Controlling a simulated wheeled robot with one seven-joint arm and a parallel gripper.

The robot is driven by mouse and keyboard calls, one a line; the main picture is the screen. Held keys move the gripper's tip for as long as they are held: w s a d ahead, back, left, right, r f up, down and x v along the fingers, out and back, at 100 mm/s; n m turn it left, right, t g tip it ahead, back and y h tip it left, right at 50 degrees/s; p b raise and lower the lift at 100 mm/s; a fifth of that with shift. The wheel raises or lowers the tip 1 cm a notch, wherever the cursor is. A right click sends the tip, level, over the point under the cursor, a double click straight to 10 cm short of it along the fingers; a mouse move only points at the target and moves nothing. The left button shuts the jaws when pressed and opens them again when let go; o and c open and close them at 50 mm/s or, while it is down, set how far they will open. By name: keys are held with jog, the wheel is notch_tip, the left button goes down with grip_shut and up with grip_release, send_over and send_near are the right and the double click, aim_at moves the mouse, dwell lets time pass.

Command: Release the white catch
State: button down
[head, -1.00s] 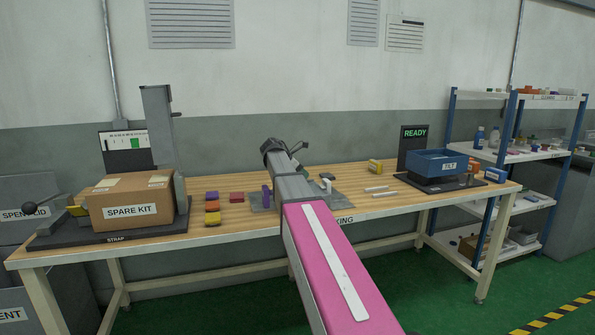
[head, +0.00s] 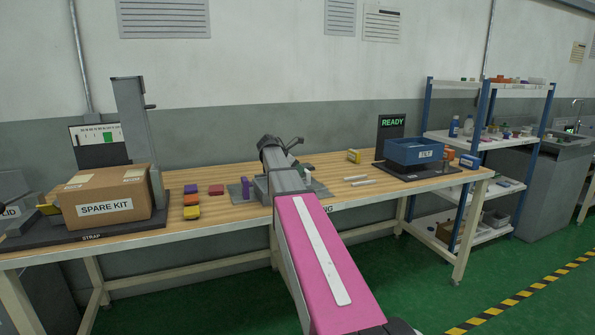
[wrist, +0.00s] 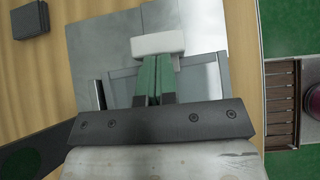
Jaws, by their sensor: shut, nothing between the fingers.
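The white catch (wrist: 158,44) is a pale rounded block in the wrist view, lying across the tips of my fingers over a grey metal plate (wrist: 95,42). My gripper (wrist: 158,60) has green fingers pressed together, with nothing between them. The fingertips are at the near edge of the catch; I cannot tell whether they touch it. A recessed grey panel lies under the fingers, partly hidden by them.
A spare kit box (head: 106,203) stands at the left of the wooden bench (head: 235,216), with small coloured blocks (head: 191,200) beside it. Two white rods (head: 362,183) and a blue tilt tray (head: 414,152) are to the right.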

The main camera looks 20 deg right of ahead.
aim_at(307, 170)
jog(key=shift+d, duration=2.1)
